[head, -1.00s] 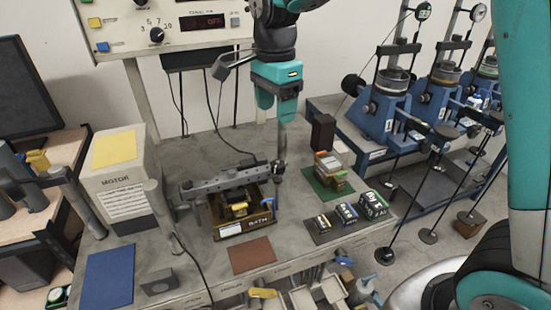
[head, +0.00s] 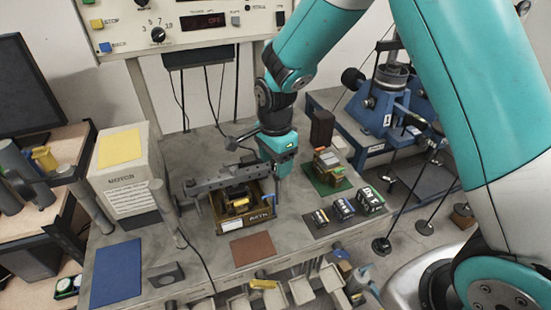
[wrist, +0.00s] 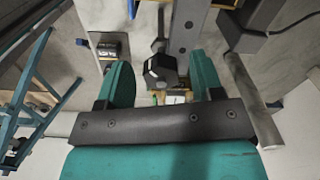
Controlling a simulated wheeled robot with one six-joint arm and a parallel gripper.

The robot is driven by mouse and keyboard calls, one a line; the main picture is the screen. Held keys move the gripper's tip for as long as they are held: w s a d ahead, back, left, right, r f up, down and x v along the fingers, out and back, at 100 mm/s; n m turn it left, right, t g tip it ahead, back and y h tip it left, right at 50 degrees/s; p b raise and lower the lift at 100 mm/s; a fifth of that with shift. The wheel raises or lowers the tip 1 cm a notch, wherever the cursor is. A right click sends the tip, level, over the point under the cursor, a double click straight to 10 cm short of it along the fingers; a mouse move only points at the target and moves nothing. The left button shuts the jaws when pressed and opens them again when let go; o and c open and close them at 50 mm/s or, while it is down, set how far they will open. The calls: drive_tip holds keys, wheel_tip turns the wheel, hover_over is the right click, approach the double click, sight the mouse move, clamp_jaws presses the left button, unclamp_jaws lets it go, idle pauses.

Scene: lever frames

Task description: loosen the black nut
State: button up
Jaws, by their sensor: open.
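My gripper (head: 280,168) points down at the right end of the grey beam (head: 220,181) in the head view. In the wrist view my gripper (wrist: 158,64) is open, with its two teal fingers apart. A dark faceted piece, which looks like the black nut (wrist: 160,70), shows between the fingers, with gaps on both sides. It sits beside the grey beam (wrist: 188,30). I cannot tell how deep between the fingers it lies. In the head view the nut is hidden or too small to make out.
A green mat (head: 327,184) with stacked blocks lies to the right, with several small boxes on a dark mat (head: 318,221) in front.

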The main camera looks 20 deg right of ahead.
drive_tip(key=c, duration=0.9)
drive_tip(key=shift+c, duration=0.2)
drive_tip(key=shift+n, duration=0.3)
drive_tip(key=n+b, duration=0.1)
drive_tip(key=n, duration=0.3)
drive_tip(key=shift+s+d, duration=0.1)
drive_tip(key=n, duration=0.5)
drive_tip(key=shift+d, duration=0.1)
drive_tip(key=n+b, duration=0.1)
drive_tip(key=n, duration=0.3)
drive_tip(key=shift+d, duration=0.1)
drive_tip(key=shift+d+r+n, duration=0.1)
drive_tip(key=shift+n, duration=2)
